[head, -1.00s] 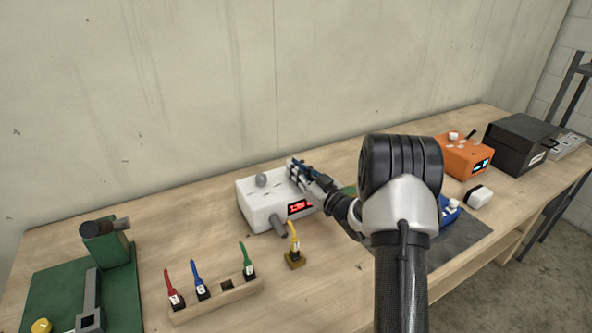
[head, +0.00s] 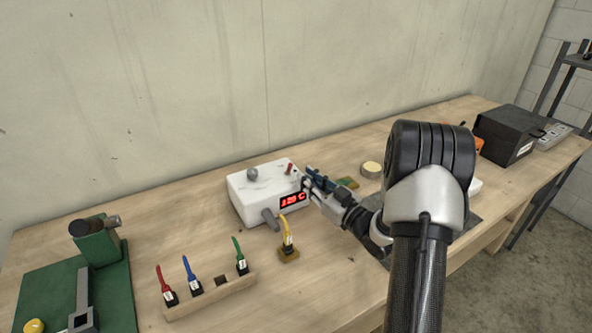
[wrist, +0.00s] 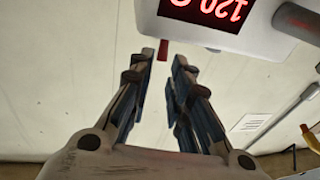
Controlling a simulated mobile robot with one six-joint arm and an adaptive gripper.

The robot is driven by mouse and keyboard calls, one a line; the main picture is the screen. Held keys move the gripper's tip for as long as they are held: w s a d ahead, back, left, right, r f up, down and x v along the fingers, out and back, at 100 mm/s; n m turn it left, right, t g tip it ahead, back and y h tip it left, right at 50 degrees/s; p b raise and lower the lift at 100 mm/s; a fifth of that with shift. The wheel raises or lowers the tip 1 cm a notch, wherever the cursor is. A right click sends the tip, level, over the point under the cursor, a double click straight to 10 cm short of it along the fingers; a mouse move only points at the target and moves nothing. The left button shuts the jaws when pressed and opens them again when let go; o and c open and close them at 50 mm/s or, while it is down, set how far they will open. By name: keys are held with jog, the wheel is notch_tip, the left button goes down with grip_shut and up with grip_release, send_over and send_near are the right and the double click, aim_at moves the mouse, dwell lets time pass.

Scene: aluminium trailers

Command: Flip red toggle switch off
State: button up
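The red toggle switch (head: 289,168) sticks up from the top right of a white box (head: 250,206). In the wrist view the red switch (wrist: 162,50) shows just beyond my fingertips, in line with the gap between them. My gripper (head: 308,178) is beside the right end of the box in the head view. The wrist view shows its two fingers (wrist: 163,60) apart with a narrow gap and nothing held. Whether a fingertip touches the switch or box cannot be told. The red display (head: 293,199) on the box's front is lit.
A grey knob (head: 252,174) is on the box top and a grey handle (head: 270,219) on its front. A yellow-cabled plug (head: 288,246) stands in front. A wooden rack (head: 210,297) holds coloured plugs. A round pale item (head: 371,169) lies right of the box.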

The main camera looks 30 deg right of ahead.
jog(key=v, duration=0.2)
jog(key=shift+s+d, duration=0.1)
jog(key=shift+s, duration=0.3)
